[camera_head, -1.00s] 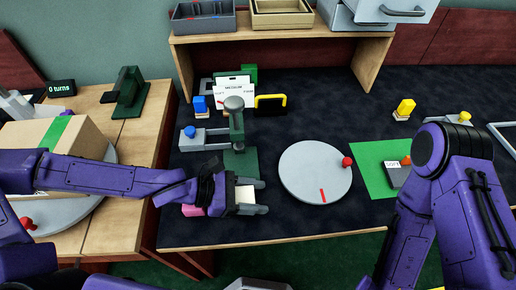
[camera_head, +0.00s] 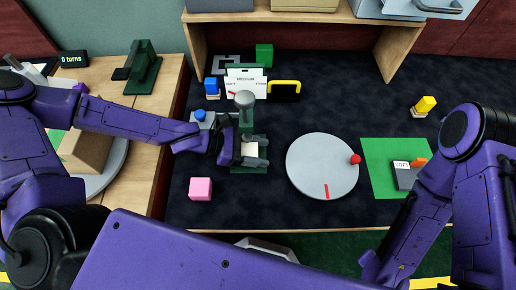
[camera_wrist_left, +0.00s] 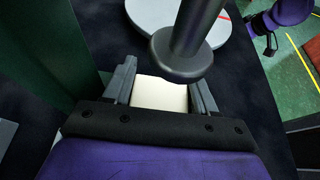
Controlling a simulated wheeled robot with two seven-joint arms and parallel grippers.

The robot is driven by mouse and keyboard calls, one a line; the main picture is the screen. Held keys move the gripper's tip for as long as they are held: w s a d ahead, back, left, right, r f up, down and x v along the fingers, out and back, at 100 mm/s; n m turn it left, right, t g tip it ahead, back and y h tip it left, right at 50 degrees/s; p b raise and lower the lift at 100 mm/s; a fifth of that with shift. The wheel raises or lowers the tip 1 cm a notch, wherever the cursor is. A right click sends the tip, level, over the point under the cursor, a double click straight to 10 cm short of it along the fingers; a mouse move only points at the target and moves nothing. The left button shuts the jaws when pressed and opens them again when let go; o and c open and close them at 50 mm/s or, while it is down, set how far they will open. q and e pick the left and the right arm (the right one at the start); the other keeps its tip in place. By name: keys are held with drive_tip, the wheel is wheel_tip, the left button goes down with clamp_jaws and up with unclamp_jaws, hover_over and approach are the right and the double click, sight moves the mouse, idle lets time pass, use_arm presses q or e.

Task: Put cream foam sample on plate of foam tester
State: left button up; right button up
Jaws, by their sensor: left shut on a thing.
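The cream foam sample (camera_head: 249,149) is a small pale block between the fingers of my left gripper (camera_head: 254,151). In the left wrist view the cream sample (camera_wrist_left: 160,93) sits between both grey fingers, close to the tester's round grey presser (camera_wrist_left: 181,55), which covers part of the view. The foam tester (camera_head: 244,103) has a green frame and base; its presser head stands above and behind the gripper. The gripper is over the tester's green base (camera_head: 249,170); whether the sample touches the plate cannot be told.
A pink block (camera_head: 200,189) lies on the dark mat left of the tester. A grey turntable (camera_head: 322,166) with a red knob is to the right, then a green sheet (camera_head: 380,160) with a grey labelled device (camera_head: 404,175). A card (camera_head: 246,80) and blue-topped piece (camera_head: 211,85) stand behind.

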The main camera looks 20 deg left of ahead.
use_arm(q)
drive_tip(key=o, duration=0.8)
drive_tip(key=shift+w+f, duration=0.1)
drive_tip(key=shift+f, duration=0.1)
drive_tip(key=shift+w, duration=0.1)
drive_tip(key=shift+d, duration=0.1)
drive_tip(key=shift+r, duration=0.1)
drive_tip(key=shift+a+r+p, duration=0.3)
drive_tip(key=shift+p, duration=0.1)
drive_tip(key=p+v, duration=0.6)
drive_tip(key=v, duration=0.4)
drive_tip(key=shift+r, duration=0.25)
drive_tip(key=shift+s+a, duration=0.25)
drive_tip(key=shift+a, duration=0.1)
drive_tip(key=shift+s+a, duration=0.1)
drive_tip(key=shift+a, duration=0.2)
drive_tip(key=shift+f, duration=0.1)
